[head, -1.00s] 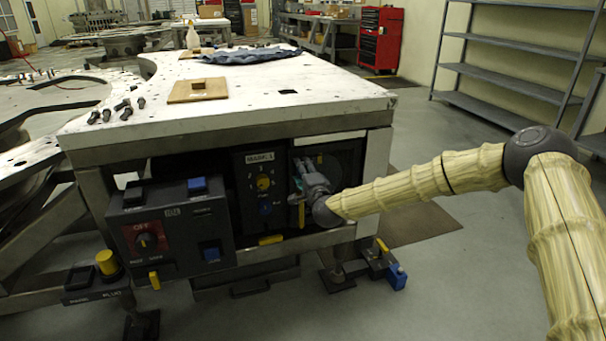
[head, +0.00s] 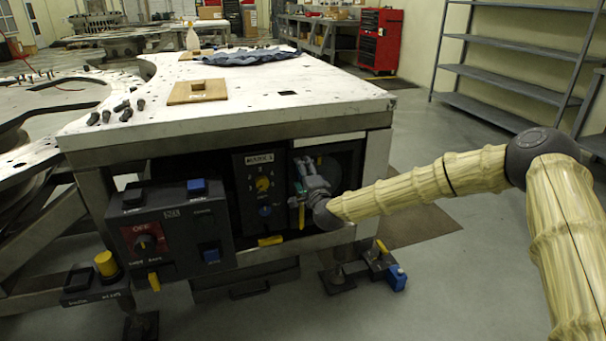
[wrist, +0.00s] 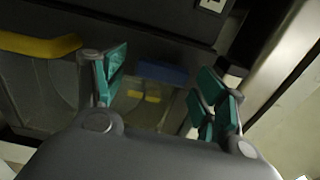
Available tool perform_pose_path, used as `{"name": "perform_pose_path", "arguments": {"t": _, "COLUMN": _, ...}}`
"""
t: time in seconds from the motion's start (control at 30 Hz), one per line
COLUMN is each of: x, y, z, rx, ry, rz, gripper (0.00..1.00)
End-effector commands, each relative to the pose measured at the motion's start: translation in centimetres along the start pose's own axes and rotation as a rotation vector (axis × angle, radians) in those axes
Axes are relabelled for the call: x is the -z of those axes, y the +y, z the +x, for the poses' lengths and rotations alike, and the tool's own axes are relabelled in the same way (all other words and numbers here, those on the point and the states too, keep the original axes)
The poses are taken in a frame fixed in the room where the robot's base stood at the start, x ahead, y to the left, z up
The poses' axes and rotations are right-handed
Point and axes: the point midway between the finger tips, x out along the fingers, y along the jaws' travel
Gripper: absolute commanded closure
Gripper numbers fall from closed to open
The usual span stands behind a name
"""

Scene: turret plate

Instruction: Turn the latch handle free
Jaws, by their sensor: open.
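My gripper (head: 308,180) is open at the recess in the right part of the workbench front. In the wrist view its teal-padded fingers (wrist: 160,88) stand apart with nothing between the pads. A yellow handle (wrist: 38,46) lies beyond and left of the fingers, apart from them; it may be the latch handle. A blue piece (wrist: 162,72) and small yellow pieces (wrist: 144,95) show behind the gap, on or through a dim panel. In the head view a thin upright yellow handle (head: 301,216) shows just below my gripper; my gripper and wrist hide much of the recess.
Left of the recess are a dial panel (head: 262,184) and a dark control box (head: 172,235) that juts forward. The white bench top (head: 300,92) overhangs above. A blue-and-yellow clamp (head: 385,268) sits low at right. Open floor lies to the right.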

Motion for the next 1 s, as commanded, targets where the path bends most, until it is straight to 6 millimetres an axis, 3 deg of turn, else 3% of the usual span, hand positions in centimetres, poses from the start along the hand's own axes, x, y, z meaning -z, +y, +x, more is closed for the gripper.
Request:
{"name": "perform_pose_path", "arguments": {"t": 0.6, "x": 0.1, "y": 0.0, "z": -9.8, "rx": -0.001, "ry": 0.001, "rz": 0.001, "gripper": 0.29}}
{"name": "perform_pose_path", "arguments": {"t": 1.0, "x": 0.1, "y": 0.0, "z": -11.4, "rx": 0.0, "ry": 0.001, "rz": 0.0, "gripper": 0.29}}
